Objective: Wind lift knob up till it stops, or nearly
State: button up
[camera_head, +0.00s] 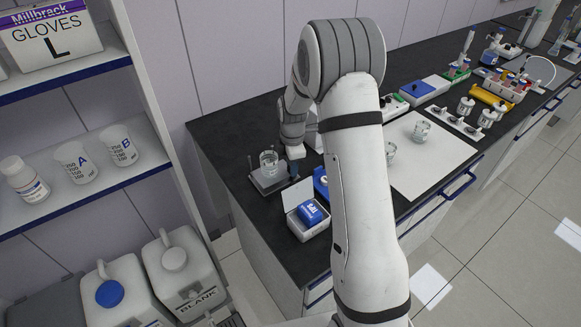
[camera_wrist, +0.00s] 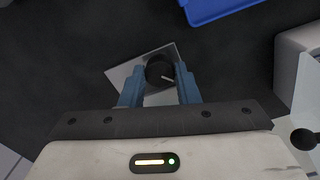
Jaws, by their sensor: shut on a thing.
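The lift knob (camera_wrist: 157,67) is a round black knob with a pale pointer line, seen from above in the wrist view. It sits over a grey metal plate (camera_wrist: 124,73). My gripper (camera_wrist: 161,78) has its blue fingers on both sides of the knob and is shut on it. In the head view, a small grey stand (camera_head: 265,182) with a glass beaker (camera_head: 268,161) on it is at the left end of the dark bench, beside my wrist. My fingers and the knob cannot be made out clearly there.
A white box with blue packs (camera_head: 311,212) stands open in front of the stand. A blue object (camera_wrist: 215,8) lies close by in the wrist view. A white mat (camera_head: 437,158) with beakers lies to the right. A shelf (camera_head: 78,185) stands left of the bench.

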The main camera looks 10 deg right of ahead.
jog(key=shift+d, duration=0.1)
dwell(0.4)
jog(key=o, duration=0.7)
jog(key=shift+s, duration=0.1)
jog(key=shift+r, duration=0.4)
notch_tip(320, 180, up, 7)
jog(key=shift+b, duration=0.6)
